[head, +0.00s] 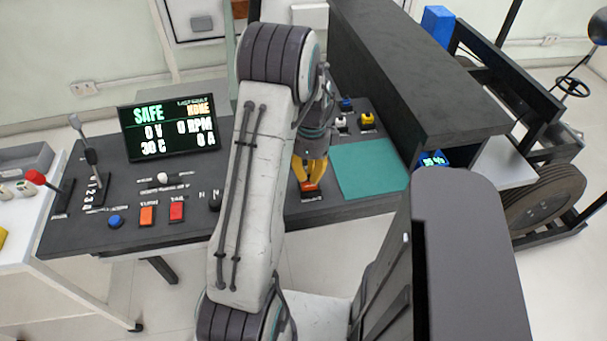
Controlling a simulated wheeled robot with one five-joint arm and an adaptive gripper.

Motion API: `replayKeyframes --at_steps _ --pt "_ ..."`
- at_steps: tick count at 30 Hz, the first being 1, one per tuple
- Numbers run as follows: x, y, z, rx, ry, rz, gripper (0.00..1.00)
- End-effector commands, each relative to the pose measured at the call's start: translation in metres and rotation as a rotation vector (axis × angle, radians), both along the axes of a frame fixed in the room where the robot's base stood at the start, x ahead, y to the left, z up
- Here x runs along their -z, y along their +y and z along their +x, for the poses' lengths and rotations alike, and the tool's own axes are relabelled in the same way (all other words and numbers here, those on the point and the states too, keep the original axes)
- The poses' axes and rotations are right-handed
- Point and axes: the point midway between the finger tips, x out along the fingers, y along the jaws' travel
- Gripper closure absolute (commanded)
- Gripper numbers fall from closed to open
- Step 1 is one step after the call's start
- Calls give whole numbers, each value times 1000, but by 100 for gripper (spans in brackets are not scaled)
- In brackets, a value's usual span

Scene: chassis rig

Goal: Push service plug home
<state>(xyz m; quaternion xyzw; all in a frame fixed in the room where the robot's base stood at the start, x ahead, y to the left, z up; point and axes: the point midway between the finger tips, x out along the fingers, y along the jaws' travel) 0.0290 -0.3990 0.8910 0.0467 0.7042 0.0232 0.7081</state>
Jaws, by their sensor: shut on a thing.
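My gripper (310,182), with yellow fingers, points down at the console, just right of my pale upper arm link. Its fingers are shut on a small orange-red service plug (311,187). The plug is at a dark socket base (311,197) near the console's front edge. I cannot tell how deep the plug sits, as the fingers hide part of it.
The dark console (190,235) carries a screen (168,128) reading SAFE, 0 V and 0 RPM. Orange (147,215) and red (176,210) switches are to the left. A bare teal mat (370,168) lies right of the plug.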

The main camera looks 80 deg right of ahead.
Motion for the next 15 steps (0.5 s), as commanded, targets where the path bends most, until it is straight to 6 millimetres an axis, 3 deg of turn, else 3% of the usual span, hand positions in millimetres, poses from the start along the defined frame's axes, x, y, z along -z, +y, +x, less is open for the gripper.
replayKeyframes --at_steps 10,11,15 --pt "3 0 0 0 0 0 100" --pt "3 0 0 0 0 0 87" --pt "2 0 0 0 0 0 75"
